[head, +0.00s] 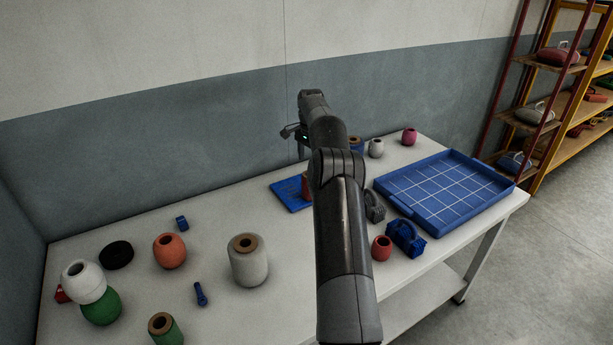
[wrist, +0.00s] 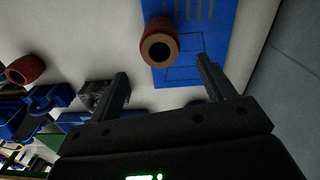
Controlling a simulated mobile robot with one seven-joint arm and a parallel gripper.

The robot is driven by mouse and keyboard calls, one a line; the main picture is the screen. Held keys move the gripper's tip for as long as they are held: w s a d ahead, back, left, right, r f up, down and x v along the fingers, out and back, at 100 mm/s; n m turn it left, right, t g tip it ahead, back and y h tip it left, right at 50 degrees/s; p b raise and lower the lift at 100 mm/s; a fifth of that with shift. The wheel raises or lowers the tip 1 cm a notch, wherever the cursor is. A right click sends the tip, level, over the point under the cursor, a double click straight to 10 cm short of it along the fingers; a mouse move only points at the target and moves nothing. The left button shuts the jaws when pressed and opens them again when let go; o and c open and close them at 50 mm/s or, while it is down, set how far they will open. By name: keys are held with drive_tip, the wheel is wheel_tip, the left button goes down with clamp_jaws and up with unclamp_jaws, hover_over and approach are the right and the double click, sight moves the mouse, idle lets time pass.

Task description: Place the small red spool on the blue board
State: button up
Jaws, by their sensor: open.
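The small red spool (wrist: 160,48), with a tan end and dark hole, stands on the blue board (wrist: 212,35) in the wrist view. It is by the board's edge, near a drawn outline. In the head view the spool (head: 306,186) is partly hidden by my arm, at the right side of the board (head: 286,194). My gripper (wrist: 163,75) is open and empty. Its fingers are apart from the spool, with nothing between them. In the head view my gripper is high near the wall, beyond the board, and its fingertips are hard to make out.
A blue gridded tray (head: 391,195) lies right on the table. A red float (head: 381,249), blue object (head: 405,238) and grey object (head: 374,208) stand in front of it. A large white spool (head: 248,262) and orange float (head: 170,252) stand left. Free tabletop lies left of the board.

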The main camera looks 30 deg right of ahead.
drive_tip(key=s+a+r+n+t, duration=0.1)
drive_tip(key=s+a+r+n, duration=0.25)
drive_tip(key=a+r, duration=0.95)
drive_tip(key=s+a+r+n+t+h, duration=0.1)
drive_tip(key=s+a+r+n, duration=0.4)
drive_tip(key=s+a+r, duration=0.45)
drive_tip(key=s+a+n+t, duration=0.1)
drive_tip(key=s+a+n, duration=0.1)
drive_tip(key=s+a, duration=0.5)
drive_tip(key=s+a+n+t, duration=0.1)
drive_tip(key=s+a+n, duration=0.1)
drive_tip(key=s, duration=0.9)
drive_tip(key=s+a+f+n, duration=0.1)
drive_tip(key=s+a+f, duration=0.1)
drive_tip(key=s, duration=0.5)
drive_tip(key=s+a+f+n+t+y, duration=0.1)
drive_tip(key=s+a+f+n, duration=0.1)
drive_tip(key=s+f, duration=0.3)
drive_tip(key=s, duration=0.2)
drive_tip(key=shift+s+t, duration=0.3)
drive_tip(key=shift+s, duration=0.1)
